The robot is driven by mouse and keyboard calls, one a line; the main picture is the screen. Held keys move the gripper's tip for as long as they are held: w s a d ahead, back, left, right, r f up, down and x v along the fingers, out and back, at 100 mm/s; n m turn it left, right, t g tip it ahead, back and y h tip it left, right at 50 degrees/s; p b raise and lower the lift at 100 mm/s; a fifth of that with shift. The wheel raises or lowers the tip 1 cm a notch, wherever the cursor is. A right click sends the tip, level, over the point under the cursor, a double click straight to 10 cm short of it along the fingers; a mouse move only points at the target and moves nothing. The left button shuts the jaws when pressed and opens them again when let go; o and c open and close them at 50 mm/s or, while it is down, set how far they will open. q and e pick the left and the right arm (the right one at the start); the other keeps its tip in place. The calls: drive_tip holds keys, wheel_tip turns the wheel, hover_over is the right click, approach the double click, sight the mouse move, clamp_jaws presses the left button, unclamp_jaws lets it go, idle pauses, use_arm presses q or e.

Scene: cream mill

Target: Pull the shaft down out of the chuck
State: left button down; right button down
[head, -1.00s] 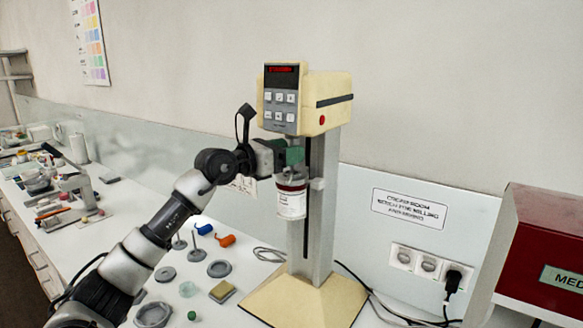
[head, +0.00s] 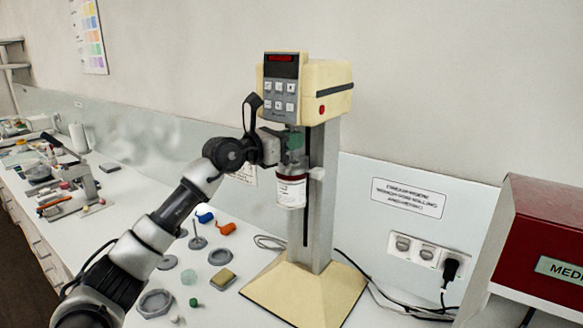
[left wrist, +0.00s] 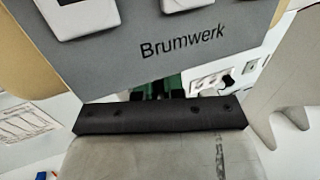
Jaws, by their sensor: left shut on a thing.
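The cream mill (head: 325,90) stands upright on its column, with a keypad and red display on its head. My left gripper (head: 292,147) is just below the head, directly above the jar, and is shut on the shaft. The shaft and the chuck are hidden behind the gripper and its green parts. A white jar (head: 291,192) with a red-brown band at its top sits in a holder on the column. In the left wrist view, green parts (left wrist: 165,85) show behind the dark gripper edge, beneath the mill's "Brumwerk" panel (left wrist: 180,38). My right gripper is not in view.
The mill's cream base (head: 300,298) rests on the bench. Left of it lie a sponge (head: 223,281), orange (head: 227,229) and blue (head: 205,217) pieces, a stirrer disc with a rod (head: 197,241) and several grey rings. A red machine (head: 545,240) stands at right.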

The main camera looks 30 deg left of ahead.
use_arm(q)
drive_tip(key=shift+f, duration=0.15)
idle(0.3)
drive_tip(key=shift+f+b, duration=0.35)
drive_tip(key=shift+b, duration=0.05)
drive_tip(key=c, duration=0.8)
unclamp_jaws()
drive_tip(key=shift+o, duration=0.2)
